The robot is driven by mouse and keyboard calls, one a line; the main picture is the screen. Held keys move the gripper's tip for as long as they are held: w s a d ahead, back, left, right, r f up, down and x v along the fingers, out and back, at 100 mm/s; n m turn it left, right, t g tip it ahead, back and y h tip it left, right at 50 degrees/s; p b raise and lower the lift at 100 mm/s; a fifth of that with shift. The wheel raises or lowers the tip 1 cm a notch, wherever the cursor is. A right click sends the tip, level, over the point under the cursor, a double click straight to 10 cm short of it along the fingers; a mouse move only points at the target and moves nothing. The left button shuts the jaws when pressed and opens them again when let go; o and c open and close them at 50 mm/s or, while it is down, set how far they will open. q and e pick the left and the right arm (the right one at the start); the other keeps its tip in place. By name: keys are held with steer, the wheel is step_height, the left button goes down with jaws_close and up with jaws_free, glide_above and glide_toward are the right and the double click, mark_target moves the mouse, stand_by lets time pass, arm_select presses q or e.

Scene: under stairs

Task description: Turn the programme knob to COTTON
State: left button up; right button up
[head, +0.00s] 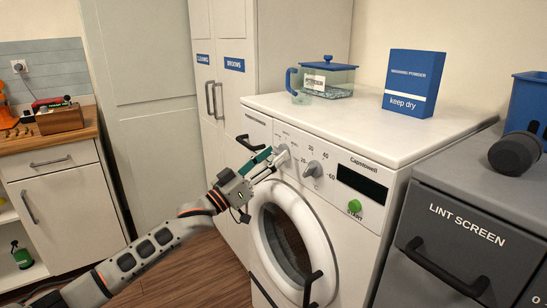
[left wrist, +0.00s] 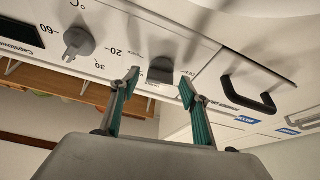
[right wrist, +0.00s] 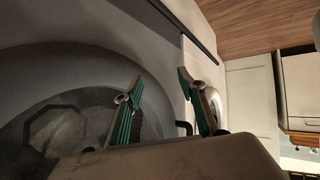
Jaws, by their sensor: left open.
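The programme knob (head: 283,151) is a grey knob on the white washing machine's front panel, left of the temperature knob (head: 313,169). My left gripper (head: 268,160) is open at the programme knob. In the left wrist view the programme knob (left wrist: 162,70) stands between the fingertips of my left gripper (left wrist: 160,83), with a gap on each side. The printing around the knob is partly hidden and too small to read, so I cannot tell its setting. My right gripper (right wrist: 160,85) is open and empty in front of the machine's round door.
The washing machine (head: 350,140) carries a glass container (head: 326,78) and a blue washing powder box (head: 413,85) on top. A green start button (head: 354,206) and dark display (head: 361,183) are right of the knobs. A black drawer handle (head: 251,143) is close left.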

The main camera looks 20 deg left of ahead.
arm_select(q)
steer(key=shift+w+d+r, duration=0.1)
steer(key=shift+w+d, duration=0.05)
steer(key=c, duration=1.1)
